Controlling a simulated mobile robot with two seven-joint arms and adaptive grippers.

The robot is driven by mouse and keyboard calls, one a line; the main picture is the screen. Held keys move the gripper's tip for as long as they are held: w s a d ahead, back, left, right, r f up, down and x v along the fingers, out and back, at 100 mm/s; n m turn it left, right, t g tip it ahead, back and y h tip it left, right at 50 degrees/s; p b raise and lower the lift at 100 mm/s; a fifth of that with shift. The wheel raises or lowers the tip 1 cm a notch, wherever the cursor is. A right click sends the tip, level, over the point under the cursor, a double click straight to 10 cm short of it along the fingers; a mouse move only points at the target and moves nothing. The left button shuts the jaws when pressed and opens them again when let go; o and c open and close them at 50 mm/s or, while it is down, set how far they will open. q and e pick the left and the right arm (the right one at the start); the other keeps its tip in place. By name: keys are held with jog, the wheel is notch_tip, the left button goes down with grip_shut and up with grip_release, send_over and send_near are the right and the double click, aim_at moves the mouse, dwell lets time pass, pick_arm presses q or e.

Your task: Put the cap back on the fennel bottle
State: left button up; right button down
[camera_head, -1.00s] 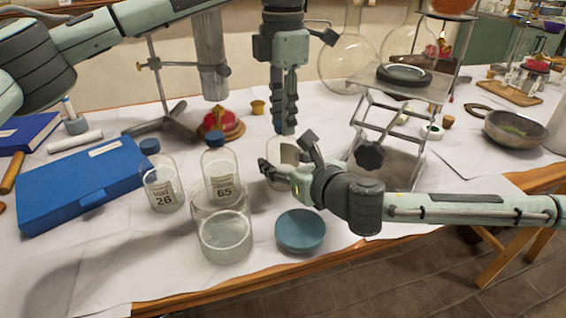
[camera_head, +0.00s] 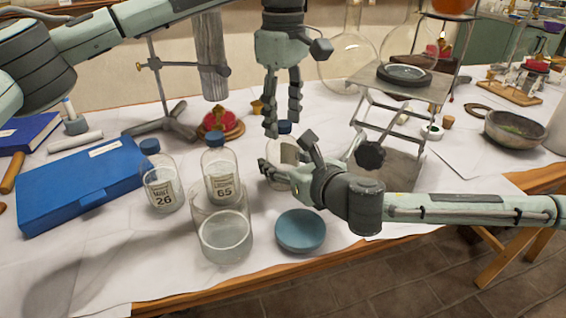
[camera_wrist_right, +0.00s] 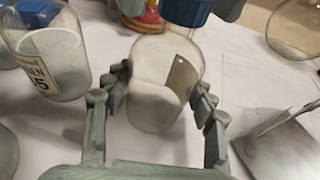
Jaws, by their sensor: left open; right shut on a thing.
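My right gripper (camera_head: 283,172) is shut on a clear bottle (camera_wrist_right: 160,95), holding it upright around its body. Its label faces away and cannot be read. A blue cap (camera_head: 285,127) sits at the top of this bottle; in the right wrist view the cap (camera_wrist_right: 187,10) shows at the bottle's neck, cut by the frame edge. I cannot tell how firmly it is seated. My left gripper (camera_head: 283,115) is open, its fingers around and just above the cap.
The blue-capped 65 bottle (camera_head: 222,168) stands close left of the held bottle, behind a glass beaker (camera_head: 224,240). The 26 bottle (camera_head: 161,192) stands farther left. A jack stand (camera_head: 385,150) stands right.

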pick_arm(q)
notch_tip(320, 180, up, 12)
dwell(0.6)
pick_arm(e)
jog(key=shift+c, duration=2.3)
grip_release()
jog(key=shift+s, duration=0.1)
jog(key=v, duration=1.2)
